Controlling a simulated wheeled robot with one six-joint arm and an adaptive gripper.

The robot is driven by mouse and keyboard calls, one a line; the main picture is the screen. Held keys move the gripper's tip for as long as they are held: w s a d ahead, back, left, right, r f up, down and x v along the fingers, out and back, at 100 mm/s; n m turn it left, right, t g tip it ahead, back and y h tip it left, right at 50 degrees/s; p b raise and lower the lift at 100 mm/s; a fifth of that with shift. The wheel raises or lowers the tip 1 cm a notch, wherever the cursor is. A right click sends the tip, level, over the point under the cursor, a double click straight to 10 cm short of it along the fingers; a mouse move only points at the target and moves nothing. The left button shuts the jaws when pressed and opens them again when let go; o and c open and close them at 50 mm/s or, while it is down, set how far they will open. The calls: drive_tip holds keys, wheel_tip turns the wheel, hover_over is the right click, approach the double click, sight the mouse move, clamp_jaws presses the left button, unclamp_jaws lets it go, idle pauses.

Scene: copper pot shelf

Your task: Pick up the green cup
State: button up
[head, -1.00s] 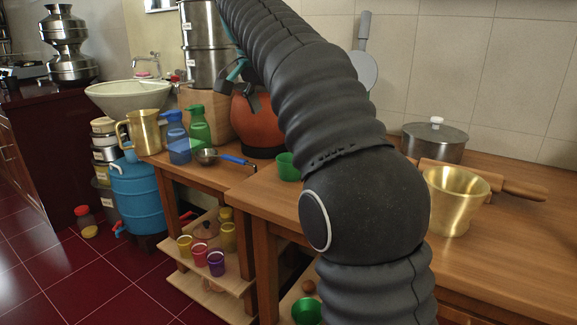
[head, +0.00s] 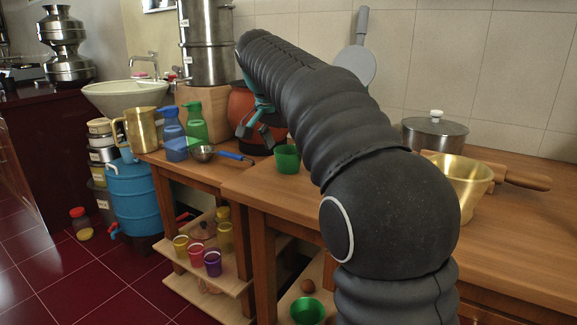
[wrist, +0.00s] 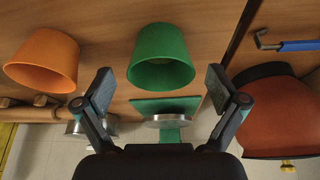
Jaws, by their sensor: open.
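The green cup (head: 287,159) stands on the wooden counter near its left edge, partly covered by my arm in the head view. It shows in the wrist view (wrist: 161,58) at the upper middle, its mouth towards the picture's bottom. My gripper (head: 256,132) is open and empty, just left of and above the cup in the head view. In the wrist view, my gripper's fingertips (wrist: 160,85) are spread to either side of the cup's line, with the cup beyond them and apart from them.
An orange cup (wrist: 42,60) stands left of the green one in the wrist view. A terracotta pot (wrist: 272,115) and a blue-handled ladle (wrist: 290,45) are on the right. A brass pot (head: 462,180) and lidded steel pot (head: 434,138) stand right of my arm. Another green cup (head: 307,311) is on the lower shelf.

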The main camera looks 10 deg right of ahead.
drive_tip(key=shift+x, duration=0.75)
drive_tip(key=c, duration=1.2)
drive_tip(key=shift+r, duration=0.1)
drive_tip(key=shift+c, duration=0.2)
